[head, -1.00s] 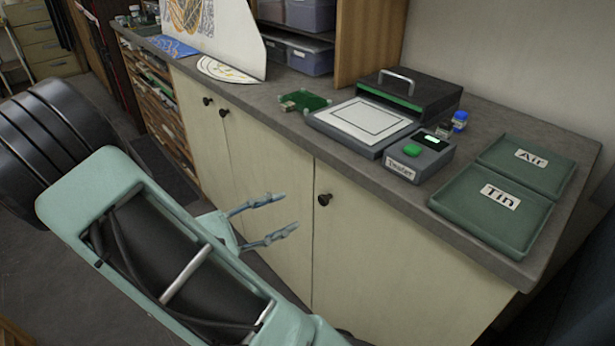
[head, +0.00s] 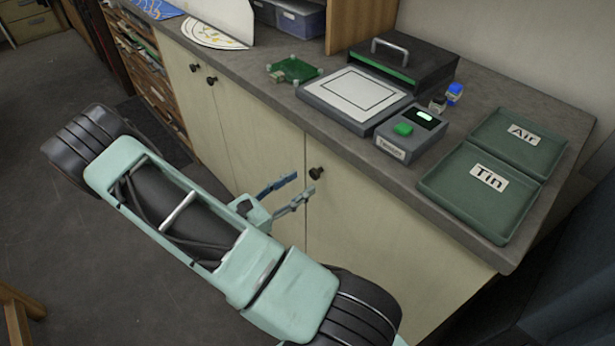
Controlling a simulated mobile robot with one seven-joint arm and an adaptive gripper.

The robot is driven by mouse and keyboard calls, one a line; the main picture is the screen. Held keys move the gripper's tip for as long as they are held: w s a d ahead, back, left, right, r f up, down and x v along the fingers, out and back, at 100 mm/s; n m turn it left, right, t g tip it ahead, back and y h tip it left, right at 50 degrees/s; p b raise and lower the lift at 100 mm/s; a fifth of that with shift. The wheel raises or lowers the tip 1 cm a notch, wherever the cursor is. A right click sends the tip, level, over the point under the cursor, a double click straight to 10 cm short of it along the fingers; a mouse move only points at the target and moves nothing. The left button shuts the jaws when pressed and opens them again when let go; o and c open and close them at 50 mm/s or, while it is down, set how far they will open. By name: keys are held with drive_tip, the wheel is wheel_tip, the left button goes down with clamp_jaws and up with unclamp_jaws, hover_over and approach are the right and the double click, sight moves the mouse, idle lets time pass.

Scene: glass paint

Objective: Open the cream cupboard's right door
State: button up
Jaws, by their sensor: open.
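The cream cupboard (head: 245,140) stands below a dark worktop, its doors shut. Its right door (head: 375,240) has a round black knob (head: 316,173) near its upper left corner. My gripper (head: 297,184) is open, its two fingers pointing right toward the knob. The nearer fingertip appears close to the knob, just below and left of it. I cannot tell whether it touches. Nothing is between the fingers. Two more black knobs (head: 211,80) sit on the doors to the left.
Clear floor (head: 60,230) lies left.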

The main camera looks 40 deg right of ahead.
sight(312, 176)
drive_tip(key=shift+w+d, duration=0.15)
drive_tip(key=shift+d, duration=1.7)
clamp_jaws()
